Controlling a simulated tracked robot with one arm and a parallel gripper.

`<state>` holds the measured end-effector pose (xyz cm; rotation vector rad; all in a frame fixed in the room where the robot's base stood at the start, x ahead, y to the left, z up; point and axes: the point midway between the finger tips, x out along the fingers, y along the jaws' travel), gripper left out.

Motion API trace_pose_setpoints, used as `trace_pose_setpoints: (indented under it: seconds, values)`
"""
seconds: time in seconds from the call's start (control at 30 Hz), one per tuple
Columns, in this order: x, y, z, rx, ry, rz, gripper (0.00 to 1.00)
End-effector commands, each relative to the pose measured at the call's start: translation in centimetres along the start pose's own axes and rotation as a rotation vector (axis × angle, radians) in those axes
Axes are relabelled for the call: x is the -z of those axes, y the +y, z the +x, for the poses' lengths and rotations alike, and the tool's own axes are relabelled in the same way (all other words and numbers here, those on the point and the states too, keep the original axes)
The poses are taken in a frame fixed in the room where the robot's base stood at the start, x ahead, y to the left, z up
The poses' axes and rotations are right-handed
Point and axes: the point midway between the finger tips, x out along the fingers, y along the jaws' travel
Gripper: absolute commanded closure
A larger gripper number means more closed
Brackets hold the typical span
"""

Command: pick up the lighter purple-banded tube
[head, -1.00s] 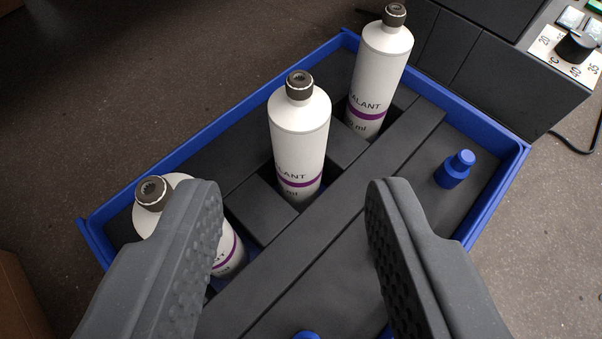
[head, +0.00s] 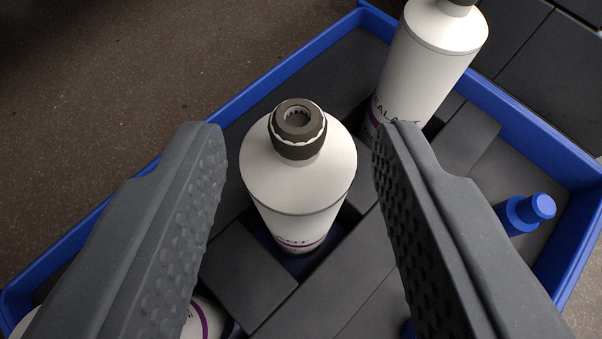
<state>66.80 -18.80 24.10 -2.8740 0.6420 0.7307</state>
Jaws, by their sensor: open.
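Three white tubes with purple bands stand in a blue-rimmed tray. The middle tube (head: 298,180) is upright with a dark ribbed cap; its purple band shows low down. My gripper (head: 300,135) is open, with one finger on each side of this tube and gaps between. A second tube (head: 432,65) stands behind on the right, its lower part partly hidden by my right finger. A third tube (head: 205,318) shows only in part at the bottom left, mostly behind my left finger. I cannot tell which band or tube is lighter.
The blue tray (head: 290,72) has dark dividers forming slots around the tubes. A blue nozzle-like piece (head: 525,213) stands on the right, close to my right finger. Dark boxes stand beyond the tray's far right side. Bare floor lies to the left.

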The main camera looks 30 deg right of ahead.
Motion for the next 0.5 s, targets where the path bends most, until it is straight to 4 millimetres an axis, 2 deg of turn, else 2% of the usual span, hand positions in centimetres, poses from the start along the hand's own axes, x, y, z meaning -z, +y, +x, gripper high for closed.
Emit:
trace_pose_setpoints:
  seconds: [0.03, 0.17, 0.4, 0.43, 0.5]
  values:
    - [-0.4, 0.0, 0.8, 0.0, 0.0, 0.002, 0.6]
    - [-0.2, -0.1, 2.0, 0.0, -0.001, 0.002, 0.6]
    - [-0.1, -0.1, 2.2, 0.002, -0.002, 0.0, 0.6]
    - [-0.1, -0.1, 2.2, 0.002, -0.002, 0.0, 0.63]
    - [-0.1, -0.1, 2.2, 0.002, -0.002, 0.0, 0.82]
